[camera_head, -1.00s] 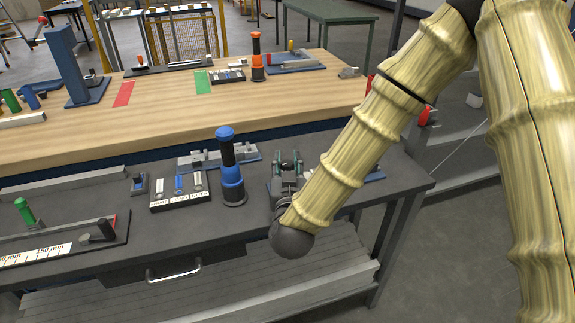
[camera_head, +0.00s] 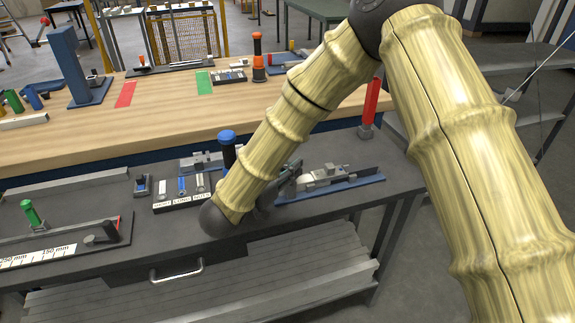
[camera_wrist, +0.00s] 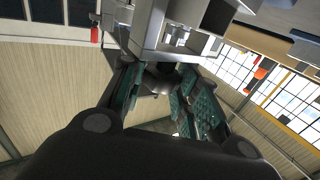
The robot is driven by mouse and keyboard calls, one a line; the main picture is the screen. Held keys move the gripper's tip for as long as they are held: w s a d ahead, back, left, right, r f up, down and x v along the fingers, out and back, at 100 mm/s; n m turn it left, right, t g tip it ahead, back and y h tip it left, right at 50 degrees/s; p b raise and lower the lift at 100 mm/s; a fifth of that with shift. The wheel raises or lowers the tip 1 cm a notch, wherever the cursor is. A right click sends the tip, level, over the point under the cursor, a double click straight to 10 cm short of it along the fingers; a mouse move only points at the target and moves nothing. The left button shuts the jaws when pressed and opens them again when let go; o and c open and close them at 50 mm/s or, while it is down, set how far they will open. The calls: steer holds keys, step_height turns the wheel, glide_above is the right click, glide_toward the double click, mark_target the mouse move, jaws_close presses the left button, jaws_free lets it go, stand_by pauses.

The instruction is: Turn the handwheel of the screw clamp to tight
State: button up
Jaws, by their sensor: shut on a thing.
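The screw clamp (camera_head: 325,177) is a grey metal block and slide on a long blue base, on the dark bench right of my arm. My gripper (camera_head: 291,174) is at its left end, pointing right along it. In the wrist view, my gripper (camera_wrist: 166,96) has its green-padded fingers around a dark round part (camera_wrist: 163,72), which looks like the handwheel, in front of the clamp's grey body (camera_wrist: 178,28). The fingers are shut on it. The handwheel is mostly hidden by the fingers in the head view, so its turn angle cannot be told.
A blue-topped post (camera_head: 227,137) stands close behind my forearm, partly hidden. Left of it is a labelled tray (camera_head: 180,204). A red post (camera_head: 370,104) stands behind the clamp. The bench front (camera_head: 110,262) has a drawer handle (camera_head: 176,270).

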steer(key=shift+r+m+g+h, duration=0.15)
steer(key=shift+m+g+h, duration=0.25)
steer(key=shift+h, duration=0.1)
steer(key=shift+w, duration=0.1)
steer(key=o, duration=1)
steer(key=shift+o, duration=0.2)
steer(key=v, duration=1.2)
steer(key=shift+d, duration=0.1)
